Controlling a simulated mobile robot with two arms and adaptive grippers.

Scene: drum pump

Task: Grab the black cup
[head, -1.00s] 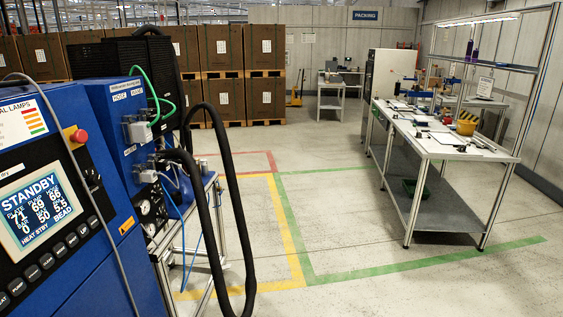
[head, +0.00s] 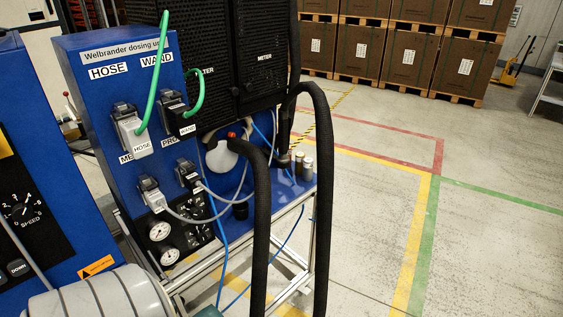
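A small black cup-like object (head: 240,209) stands on the blue shelf (head: 290,213) of the dosing unit, behind and left of the thick black hose. It is small and partly crossed by thin tubes, so I cannot be sure it is the black cup. Neither my left nor my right gripper shows in the head view.
The blue dosing unit (head: 90,75) has grey and black connectors and green cables. A thick black hose (head: 262,215) loops in front of the shelf. Small canisters (head: 307,168) stand at the shelf's right. Stacked boxes (head: 409,62) line the back. Open floor (head: 490,235) lies right.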

